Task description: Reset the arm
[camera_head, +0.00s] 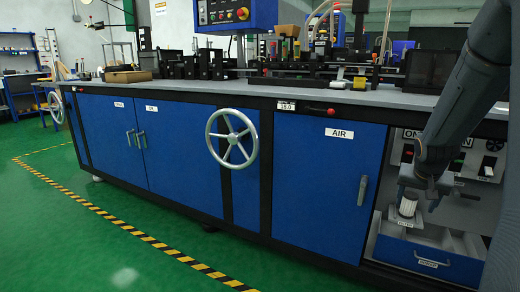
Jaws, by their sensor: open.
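My arm (465,100) reaches down from the upper right corner to the open bay at the right end of the blue machine. My gripper (418,192) is low in front of that bay and points downward. It is open. A white ridged cylinder (407,207) stands just below and between its fingers, above a label that seems to read FILTER. I cannot tell whether the fingers touch it. My wrist and forearm hide part of the bay and its switch panel.
A closed blue AIR door (325,190) with a handle is to the left. A handwheel (231,138) sticks out further left. Machine parts crowd the worktop. The green floor (80,235) at left is clear.

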